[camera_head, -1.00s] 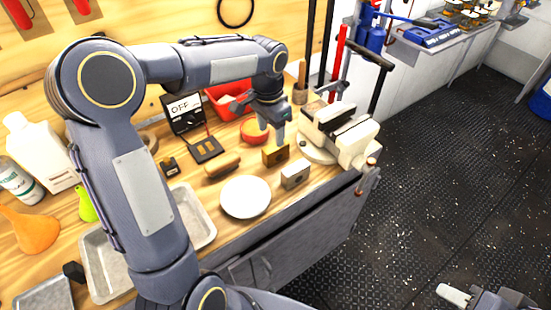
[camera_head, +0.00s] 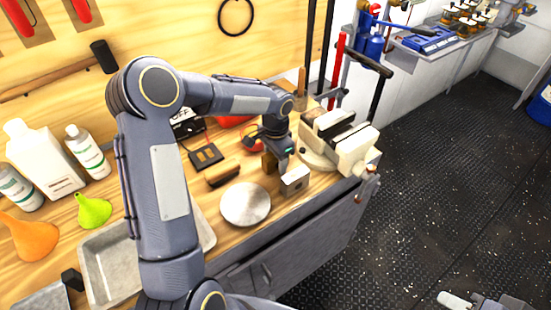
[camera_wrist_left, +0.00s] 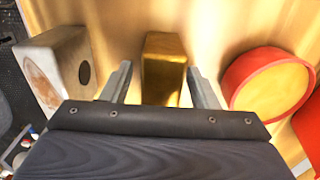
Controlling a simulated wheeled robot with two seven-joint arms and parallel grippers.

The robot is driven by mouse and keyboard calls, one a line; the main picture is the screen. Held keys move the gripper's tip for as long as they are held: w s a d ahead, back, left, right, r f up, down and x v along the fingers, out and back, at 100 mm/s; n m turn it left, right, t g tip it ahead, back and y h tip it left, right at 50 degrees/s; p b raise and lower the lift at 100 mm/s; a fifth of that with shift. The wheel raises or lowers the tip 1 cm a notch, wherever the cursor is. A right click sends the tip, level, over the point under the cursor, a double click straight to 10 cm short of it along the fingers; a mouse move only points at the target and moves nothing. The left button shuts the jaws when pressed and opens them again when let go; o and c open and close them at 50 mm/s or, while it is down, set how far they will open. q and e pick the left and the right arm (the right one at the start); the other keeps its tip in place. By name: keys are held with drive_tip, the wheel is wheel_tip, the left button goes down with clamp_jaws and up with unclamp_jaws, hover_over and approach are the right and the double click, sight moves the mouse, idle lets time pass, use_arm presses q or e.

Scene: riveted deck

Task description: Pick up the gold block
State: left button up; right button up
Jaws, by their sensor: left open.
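The gold block (camera_head: 268,163) stands on the wooden bench top, partly hidden behind my left gripper (camera_head: 281,167) in the head view. In the left wrist view the gold block (camera_wrist_left: 163,70) shows between the two fingers of my left gripper (camera_wrist_left: 160,75). The fingers are apart, one on each side of the block, with a gap on both sides. I cannot tell whether the fingertips reach down to its height.
A silver-grey block (camera_head: 294,182) with a dark hole stands close by, left of the fingers in the wrist view. A red round tin (camera_wrist_left: 270,80) is on the other side. A vise (camera_head: 340,140), a round plate (camera_head: 245,204) and a brush (camera_head: 223,175) are near.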

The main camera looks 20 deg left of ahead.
use_arm(q)
drive_tip(key=shift+c, duration=0.4)
clamp_jaws()
drive_tip(key=shift+r, duration=0.15)
